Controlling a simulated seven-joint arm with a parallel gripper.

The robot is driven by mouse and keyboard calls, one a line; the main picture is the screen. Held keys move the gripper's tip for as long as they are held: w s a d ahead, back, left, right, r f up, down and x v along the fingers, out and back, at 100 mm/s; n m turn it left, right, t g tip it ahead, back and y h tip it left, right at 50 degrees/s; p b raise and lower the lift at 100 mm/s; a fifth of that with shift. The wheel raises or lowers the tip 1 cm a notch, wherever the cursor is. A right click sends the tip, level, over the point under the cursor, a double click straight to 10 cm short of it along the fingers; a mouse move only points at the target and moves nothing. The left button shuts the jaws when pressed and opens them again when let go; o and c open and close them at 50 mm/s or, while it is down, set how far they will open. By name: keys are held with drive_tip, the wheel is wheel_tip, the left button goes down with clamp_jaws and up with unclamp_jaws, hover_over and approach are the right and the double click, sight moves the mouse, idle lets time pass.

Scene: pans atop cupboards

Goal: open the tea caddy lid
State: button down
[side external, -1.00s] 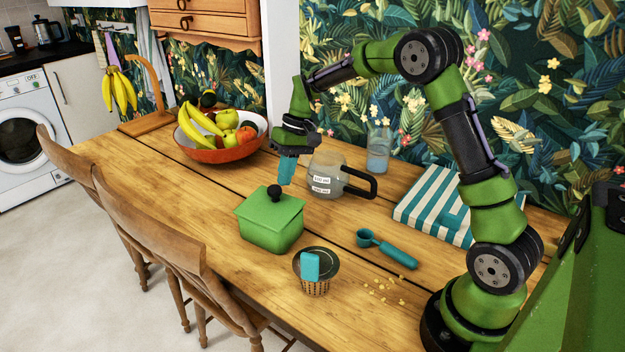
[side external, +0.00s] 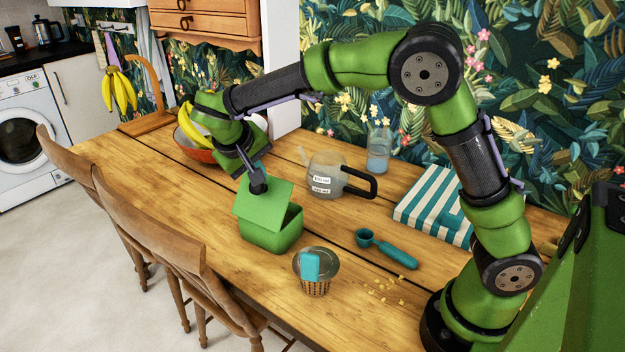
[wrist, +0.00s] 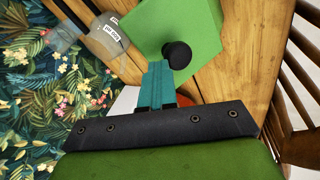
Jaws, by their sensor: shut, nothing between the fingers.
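The green tea caddy (side external: 275,240) stands on the wooden table. Its lid (side external: 262,208) is tilted up, with a gap over the box on the right side. The black knob (side external: 258,184) is near the lid's upper edge. My gripper (wrist: 156,82) is shut and empty; its teal fingers lie close beside the knob (wrist: 177,54) and the lid (wrist: 190,25) in the wrist view. In the side view the fingertips are hidden by the lid and knob. I cannot tell whether they touch the lid.
A glass jug (side external: 327,176) stands behind the caddy, and a teal scoop (side external: 385,248) lies to the right. A small basket-like cup with a strainer (side external: 316,285) is in front. A fruit bowl (side external: 200,152) is behind my gripper. Chairs line the front edge.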

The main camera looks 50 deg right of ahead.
drive_tip(key=s+a+f+h, duration=0.1)
drive_tip(key=a+h, duration=0.4)
drive_tip(key=a, duration=0.3)
drive_tip(key=shift+f+t+h, duration=0.3)
drive_tip(key=shift+f, duration=0.1)
drive_tip(key=shift+a, duration=0.1)
drive_tip(key=shift+r, duration=0.1)
